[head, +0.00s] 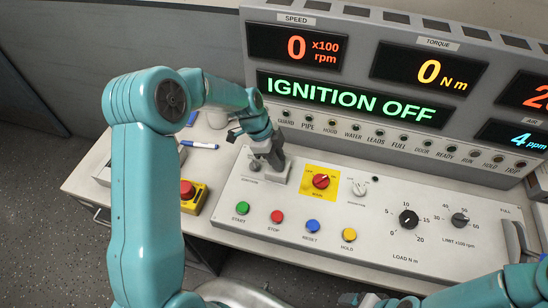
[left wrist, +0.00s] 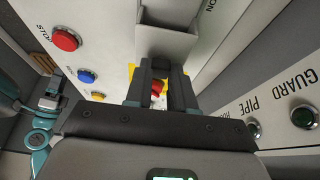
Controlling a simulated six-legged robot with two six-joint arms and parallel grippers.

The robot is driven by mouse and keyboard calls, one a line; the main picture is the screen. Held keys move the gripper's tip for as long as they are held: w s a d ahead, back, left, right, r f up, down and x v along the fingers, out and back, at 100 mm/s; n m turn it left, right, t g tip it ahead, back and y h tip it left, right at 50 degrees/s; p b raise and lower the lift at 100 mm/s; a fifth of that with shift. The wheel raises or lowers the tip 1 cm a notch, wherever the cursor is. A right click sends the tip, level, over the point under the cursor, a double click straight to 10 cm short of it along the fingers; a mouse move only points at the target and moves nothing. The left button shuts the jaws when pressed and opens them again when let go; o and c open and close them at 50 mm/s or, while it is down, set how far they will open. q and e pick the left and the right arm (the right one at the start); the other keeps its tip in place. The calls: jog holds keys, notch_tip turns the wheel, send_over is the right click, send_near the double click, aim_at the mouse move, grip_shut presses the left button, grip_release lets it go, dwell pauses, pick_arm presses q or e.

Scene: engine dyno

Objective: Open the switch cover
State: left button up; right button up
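The grey switch cover (head: 283,179) is on the white console by the ignition label, left of the yellow plate with a red knob. In the left wrist view the cover (left wrist: 168,42) is a grey boxy piece just beyond my fingertips. My left gripper (head: 274,161) points down at it and partly hides it. Its two dark fingers (left wrist: 162,72) stand apart, with the red knob showing in the gap between them. The tips are at the cover's edge; whether they touch it is unclear. My right gripper (head: 365,299) is at the bottom edge, mostly cut off.
The red knob (head: 321,181) is right of the cover. Green, red, blue and yellow buttons line the console front (head: 310,226). A red emergency button (head: 188,190) and a blue marker (head: 199,145) lie left. The display panel (head: 354,101), reading IGNITION OFF, rises behind.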

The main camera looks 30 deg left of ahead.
pick_arm(q)
jog(key=o, duration=0.4)
jog(key=shift+a+r, duration=0.1)
jog(key=b+v, duration=0.2)
jog(key=v, duration=1.4)
jog(key=shift+a+b, duration=0.15)
jog(key=shift+b, duration=0.15)
jog(key=shift+s, duration=0.15)
